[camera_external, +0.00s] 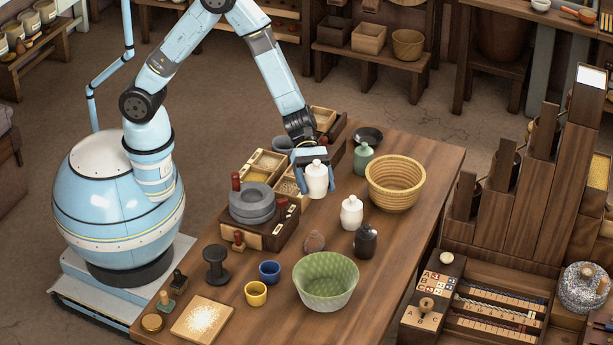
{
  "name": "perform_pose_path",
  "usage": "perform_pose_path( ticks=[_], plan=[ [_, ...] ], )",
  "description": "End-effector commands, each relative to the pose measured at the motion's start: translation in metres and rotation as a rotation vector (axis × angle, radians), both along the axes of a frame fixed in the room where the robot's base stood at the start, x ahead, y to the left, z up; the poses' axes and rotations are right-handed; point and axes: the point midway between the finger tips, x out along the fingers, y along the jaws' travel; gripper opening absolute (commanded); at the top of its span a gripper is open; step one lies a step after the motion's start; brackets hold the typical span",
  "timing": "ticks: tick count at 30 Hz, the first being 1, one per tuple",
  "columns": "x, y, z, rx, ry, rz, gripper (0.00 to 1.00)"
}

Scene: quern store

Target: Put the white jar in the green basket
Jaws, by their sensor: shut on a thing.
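My gripper (317,184) points down and is shut on a white jar (316,177) with a small knobbed top, one finger on each side of it. I cannot tell whether this jar's bottom touches the table. A second, smaller white jar (351,214) stands upright on the table to the right of and nearer than the held one. The green basket (327,287), a round open bowl shape, stands at the near part of the table, well in front of my gripper. Its visible inside looks empty.
A dark jar (365,242) and a brown stone (315,241) lie between gripper and green basket. A wicker basket (395,185) and green bottle (362,160) stand to the right. A quern (252,203) on a wooden box is left. Blue (269,272) and yellow cups (256,293) stand nearer.

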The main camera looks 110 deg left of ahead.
Motion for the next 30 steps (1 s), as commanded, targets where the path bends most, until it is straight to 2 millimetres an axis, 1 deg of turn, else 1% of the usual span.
perform_pose_path(
  ticks=[1, 3, 6, 10, 12, 15, 17, 20, 30],
  plan=[
    [-0.007, -0.022, 0.004, 0.000, -0.002, -0.033, 0.00],
    [-0.017, -0.048, 0.007, 0.000, -0.002, -0.070, 0.00],
    [-0.030, -0.077, 0.010, 0.002, -0.002, -0.116, 0.00],
    [-0.043, -0.104, 0.014, 0.002, -0.002, -0.157, 0.00],
    [-0.047, -0.113, 0.015, 0.002, -0.001, -0.170, 0.00],
    [-0.049, -0.119, 0.014, 0.002, -0.002, -0.180, 0.00],
    [-0.045, -0.123, 0.012, 0.003, -0.001, -0.184, 0.00],
    [-0.032, -0.128, 0.005, 0.003, -0.001, -0.184, 0.00],
    [0.030, -0.148, -0.024, 0.003, -0.002, -0.184, 0.00]
  ],
)
